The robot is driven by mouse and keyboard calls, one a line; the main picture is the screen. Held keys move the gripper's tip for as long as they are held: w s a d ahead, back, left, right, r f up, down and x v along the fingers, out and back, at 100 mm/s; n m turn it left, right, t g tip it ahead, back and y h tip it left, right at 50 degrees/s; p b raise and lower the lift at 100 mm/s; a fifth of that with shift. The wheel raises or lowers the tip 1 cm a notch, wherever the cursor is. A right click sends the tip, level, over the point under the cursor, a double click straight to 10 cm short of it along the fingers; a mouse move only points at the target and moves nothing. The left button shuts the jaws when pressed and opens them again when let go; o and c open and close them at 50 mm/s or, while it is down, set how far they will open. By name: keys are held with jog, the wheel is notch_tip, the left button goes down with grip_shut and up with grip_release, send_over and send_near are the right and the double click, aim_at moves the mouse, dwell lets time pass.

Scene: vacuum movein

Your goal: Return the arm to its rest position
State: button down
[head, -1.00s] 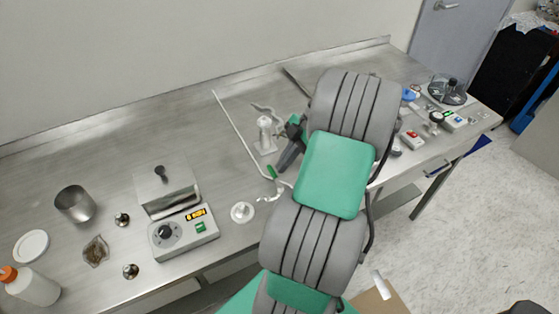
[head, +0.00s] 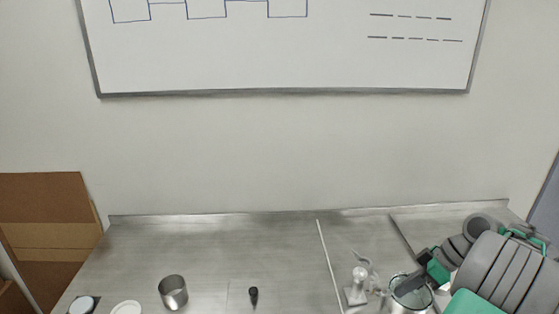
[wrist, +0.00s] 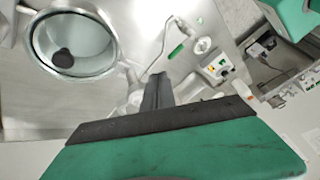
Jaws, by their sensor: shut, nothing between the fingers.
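In the wrist view the closed fingers of my gripper (wrist: 157,92) point away over the bench. The round vessel (wrist: 111,50) is at their upper left, with a dark round knob showing inside its rim.
A white fitting (head: 357,286) stands left of the gripper. A metal cup (head: 173,292), a white lid (head: 126,308) and a black knob (head: 254,296) are farther left on the steel bench (head: 220,240). A whiteboard (head: 280,55) hangs behind. The air above the bench is clear.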

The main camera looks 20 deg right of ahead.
jog(key=s+a+f+m+g+h, duration=0.1)
jog(key=s+a+f+m, duration=0.25)
jog(key=m, duration=0.45)
jog(key=s+a+f+m+g+h, duration=0.1)
jog(key=s+a+f+m+h, duration=0.15)
jog(key=f+m, duration=0.4)
jog(key=w+a+r+n+t, duration=0.1)
jog(key=w+a+r+n, duration=0.1)
jog(key=a+r, duration=0.3)
jog(key=w+a+r+n+t+h, duration=0.1)
jog(key=a+r, duration=0.5)
jog(key=a, duration=0.6)
jog(key=w+a+r+n+t+h, duration=0.1)
jog(key=w+a+r+n, duration=0.2)
jog(key=a+r, duration=0.3)
jog(key=a+n, duration=0.1)
jog(key=a, duration=0.2)
jog(key=shift+w+a+r+t+b, duration=0.2)
jog(key=shift+w+a+t+b, duration=0.1)
jog(key=shift+w+a, duration=0.05)
